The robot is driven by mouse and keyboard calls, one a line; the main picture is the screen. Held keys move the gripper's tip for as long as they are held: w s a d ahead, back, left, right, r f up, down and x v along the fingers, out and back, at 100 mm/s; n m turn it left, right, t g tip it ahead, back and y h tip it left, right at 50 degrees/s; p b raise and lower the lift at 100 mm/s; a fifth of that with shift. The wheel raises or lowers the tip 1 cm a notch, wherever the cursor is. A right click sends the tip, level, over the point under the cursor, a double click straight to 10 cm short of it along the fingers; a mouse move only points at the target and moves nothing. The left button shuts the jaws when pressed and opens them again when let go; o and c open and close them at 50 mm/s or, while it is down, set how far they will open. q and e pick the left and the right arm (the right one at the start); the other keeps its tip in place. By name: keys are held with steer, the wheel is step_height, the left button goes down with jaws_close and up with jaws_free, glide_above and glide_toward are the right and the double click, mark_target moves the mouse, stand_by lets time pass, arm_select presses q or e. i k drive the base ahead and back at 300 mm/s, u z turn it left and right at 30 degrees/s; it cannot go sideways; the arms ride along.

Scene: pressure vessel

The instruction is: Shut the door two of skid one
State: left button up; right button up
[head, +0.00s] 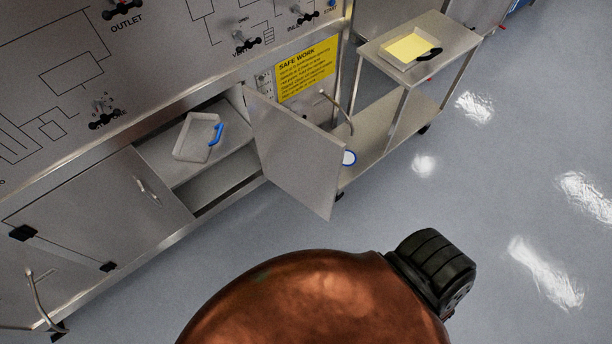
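The skid is a steel cabinet with a sloped panel (60,95) of line diagrams and black valve handles, at the left and top of the head view. One grey door (295,150) stands open, swung out from the right side of its compartment. Its outer face is turned away from me. Inside the open compartment a grey tray (192,140) with a blue handle lies on a shelf (160,160). To the left, another door (95,205) with a bar handle (146,190) looks closed. Neither of my grippers is in view.
A steel cart (455,40) with a shallow tray (387,48) holding something yellow stands just beyond the open door. A bent metal bar (345,115) shows behind the door. The grey floor (500,200) at right is clear.

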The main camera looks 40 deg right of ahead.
mark_target(300, 158)
steer(key=u, duration=2.95)
steer(key=k, duration=2.8)
steer(key=z, duration=1.9)
